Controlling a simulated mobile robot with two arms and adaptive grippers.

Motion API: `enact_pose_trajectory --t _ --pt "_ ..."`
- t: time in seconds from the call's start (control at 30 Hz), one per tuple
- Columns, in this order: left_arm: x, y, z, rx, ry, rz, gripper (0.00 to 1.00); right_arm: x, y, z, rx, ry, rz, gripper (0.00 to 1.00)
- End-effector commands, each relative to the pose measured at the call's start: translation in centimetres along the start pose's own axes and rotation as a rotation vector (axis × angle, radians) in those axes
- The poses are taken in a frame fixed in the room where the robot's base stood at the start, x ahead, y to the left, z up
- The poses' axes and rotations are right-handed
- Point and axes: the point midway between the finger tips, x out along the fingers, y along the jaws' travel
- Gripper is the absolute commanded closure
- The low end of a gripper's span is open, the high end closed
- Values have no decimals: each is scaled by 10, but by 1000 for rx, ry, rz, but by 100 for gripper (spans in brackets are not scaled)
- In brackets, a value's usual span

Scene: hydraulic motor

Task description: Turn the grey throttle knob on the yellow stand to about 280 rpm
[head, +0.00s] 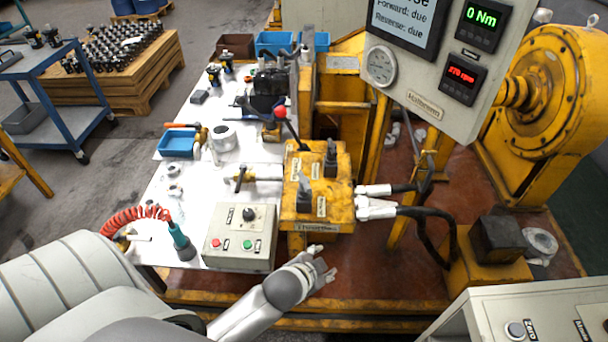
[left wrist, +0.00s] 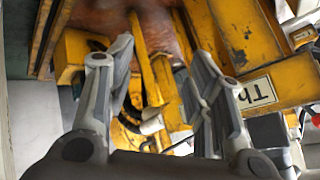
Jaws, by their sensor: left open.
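The yellow stand (head: 338,213) stands at the middle of the head view, with a label on its front. A grey knob (head: 304,188) sits on its top near the front left. In the left wrist view part of the yellow stand (left wrist: 292,82) shows with a label starting "Th"; I cannot make out the knob there. My left gripper (head: 322,265) is just in front of and below the stand, apart from the knob. It is open and empty, its fingers spread in the left wrist view (left wrist: 165,65). The red rpm display (head: 461,76) seems to read about 270 rpm.
A control box (head: 240,236) with red and green buttons is left of my gripper. A red-knobbed lever (head: 281,113) rises behind the stand. Hoses (head: 430,215) leave its right side. A grey panel (head: 525,300) stands at lower right.

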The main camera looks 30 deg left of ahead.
Motion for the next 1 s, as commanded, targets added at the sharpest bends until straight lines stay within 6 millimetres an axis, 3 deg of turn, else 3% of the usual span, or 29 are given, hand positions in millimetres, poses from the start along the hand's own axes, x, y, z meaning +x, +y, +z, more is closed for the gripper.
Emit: enact_pose_trajectory --t 0.03,0.17,0.3,0.47,0.6,0.7,0.77,0.87,0.97,1.0 --pt "-9 -21 -35 57 86 -56 52 -1 0 0 0 0 0 52" --pt "-12 -51 -98 235 274 -181 52 -1 -1 3 0 -4 -1 52" --pt "-28 -75 -170 450 484 -327 52 -1 -1 5 0 -8 -1 52" --pt "-71 -87 -264 804 779 -560 52 -2 -1 5 0 -8 -1 52" --pt "-122 -70 -330 1194 1050 -792 52 -2 -1 6 0 -9 -1 52" --pt "-152 -46 -356 1488 1224 -946 52 -2 -1 6 0 -9 -1 52" --pt "-165 -30 -362 1673 1319 -1031 52 -2 -1 6 0 -9 -1 52" --pt "-175 -6 -358 1993 1464 -1146 52 -3 -1 6 0 -9 -1 52" --pt "-170 8 -342 2327 1591 -1218 52 -3 -1 6 0 -9 -1 52" --pt "-166 10 -332 -2367 -1573 1180 52 -3 -1 6 0 -9 -1 52"
